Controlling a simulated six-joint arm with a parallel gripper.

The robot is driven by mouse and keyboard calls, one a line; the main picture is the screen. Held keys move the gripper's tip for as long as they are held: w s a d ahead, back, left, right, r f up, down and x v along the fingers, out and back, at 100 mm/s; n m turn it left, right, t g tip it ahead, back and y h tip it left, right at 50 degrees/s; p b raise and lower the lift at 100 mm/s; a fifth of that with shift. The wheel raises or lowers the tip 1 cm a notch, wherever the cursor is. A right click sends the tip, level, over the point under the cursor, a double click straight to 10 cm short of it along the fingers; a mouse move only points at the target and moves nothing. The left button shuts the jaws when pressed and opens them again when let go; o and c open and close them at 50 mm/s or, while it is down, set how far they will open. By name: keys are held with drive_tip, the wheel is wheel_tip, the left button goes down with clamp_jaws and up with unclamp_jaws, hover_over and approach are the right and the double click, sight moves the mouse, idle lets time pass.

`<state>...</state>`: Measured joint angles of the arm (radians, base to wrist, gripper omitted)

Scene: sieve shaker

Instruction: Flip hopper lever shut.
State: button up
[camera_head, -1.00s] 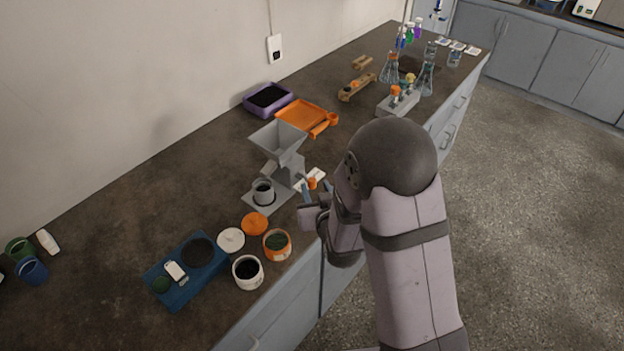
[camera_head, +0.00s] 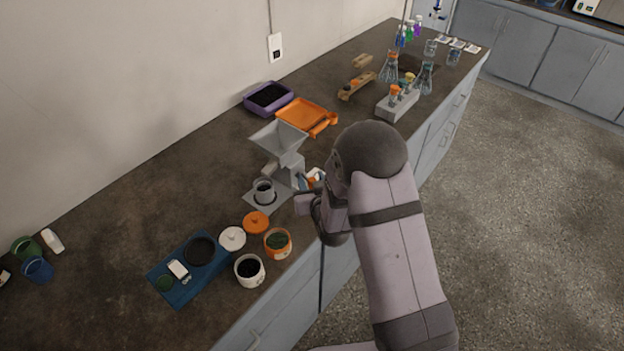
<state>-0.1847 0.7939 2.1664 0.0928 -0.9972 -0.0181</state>
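The grey hopper (camera_head: 278,143) stands on the counter, with its wide funnel on top and a grey base plate (camera_head: 256,201) below. A small grey cup (camera_head: 264,189) with dark contents sits on the plate under the spout. An orange piece (camera_head: 315,178), perhaps the lever's end, shows at the hopper's right side beside something white. My gripper (camera_head: 303,183) is close to that right side, partly hidden by my arm. A bluish finger shows next to the hopper. I cannot tell whether the fingers touch the lever, or the lever's position.
An orange tray (camera_head: 303,115) and a purple tray (camera_head: 268,98) lie behind the hopper. Glassware stands farther right.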

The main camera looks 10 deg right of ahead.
clamp_jaws()
drive_tip(key=shift+a+r+m+h+b, duration=0.15)
drive_tip(key=shift+a+m+h+b, duration=0.1)
drive_tip(key=shift+m+h+b, duration=0.35)
drive_tip(key=shift+d, duration=0.1)
unclamp_jaws()
drive_tip(key=shift+s, duration=0.15)
